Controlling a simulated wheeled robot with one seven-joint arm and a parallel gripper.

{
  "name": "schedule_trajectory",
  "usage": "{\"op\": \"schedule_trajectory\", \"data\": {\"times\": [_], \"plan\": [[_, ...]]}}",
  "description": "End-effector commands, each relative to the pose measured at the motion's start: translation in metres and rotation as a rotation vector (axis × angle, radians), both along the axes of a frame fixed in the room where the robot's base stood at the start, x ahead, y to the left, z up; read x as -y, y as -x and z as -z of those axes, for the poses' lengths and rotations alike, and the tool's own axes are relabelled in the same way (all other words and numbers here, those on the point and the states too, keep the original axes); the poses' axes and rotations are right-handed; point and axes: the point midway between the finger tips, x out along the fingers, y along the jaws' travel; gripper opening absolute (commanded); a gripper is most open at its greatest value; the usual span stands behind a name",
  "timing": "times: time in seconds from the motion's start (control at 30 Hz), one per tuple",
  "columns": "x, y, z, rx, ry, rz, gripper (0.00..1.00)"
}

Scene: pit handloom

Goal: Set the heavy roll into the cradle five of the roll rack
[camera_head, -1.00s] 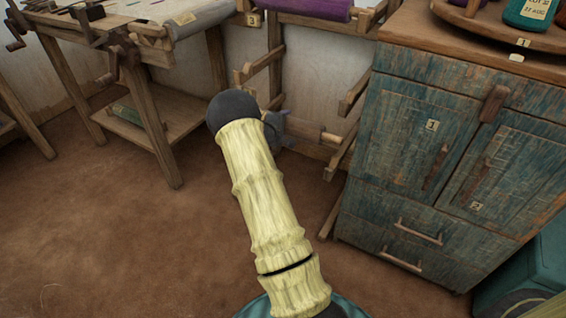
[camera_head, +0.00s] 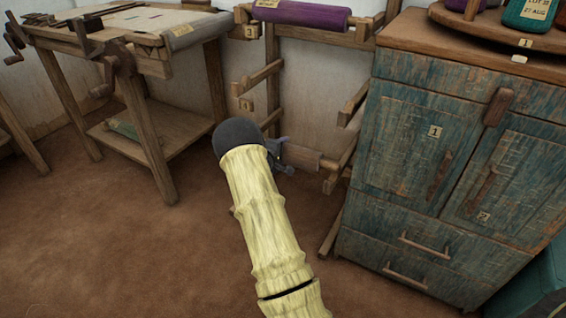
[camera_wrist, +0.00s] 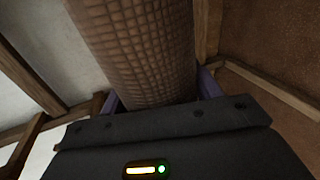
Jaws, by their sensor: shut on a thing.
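The heavy roll, brown with a woven grid texture, fills the upper middle of the wrist view (camera_wrist: 135,50). My gripper (camera_wrist: 160,95) is shut on it, with a purple finger on each side. In the head view a short brown length of the roll (camera_head: 303,157) shows beside my gripper (camera_head: 280,156); my pale arm hides the rest. The roll rack (camera_head: 272,75) is a wooden frame with paired arms at several heights. The roll is low, near its lower arms. I cannot tell whether it touches a cradle. A tag on the left post (camera_head: 246,104) is too small to read surely.
A purple roll (camera_head: 303,16) lies high on the rack. A teal cabinet (camera_head: 410,150) stands close on the rack's right. A wooden workbench (camera_head: 160,120) with a lower shelf stands on its left. The brown floor (camera_head: 120,255) in front is clear.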

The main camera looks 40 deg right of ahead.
Motion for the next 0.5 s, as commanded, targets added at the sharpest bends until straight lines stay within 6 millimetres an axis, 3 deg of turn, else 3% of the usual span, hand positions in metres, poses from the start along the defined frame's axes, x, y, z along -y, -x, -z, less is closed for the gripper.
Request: {"op": "schedule_trajectory", "data": {"times": [0.23,0.5], "plan": [[0.001,0.0,0.0,0.003,0.003,0.0,0.19],[0.0,-0.001,0.033,0.002,0.002,0.0,0.19]]}}
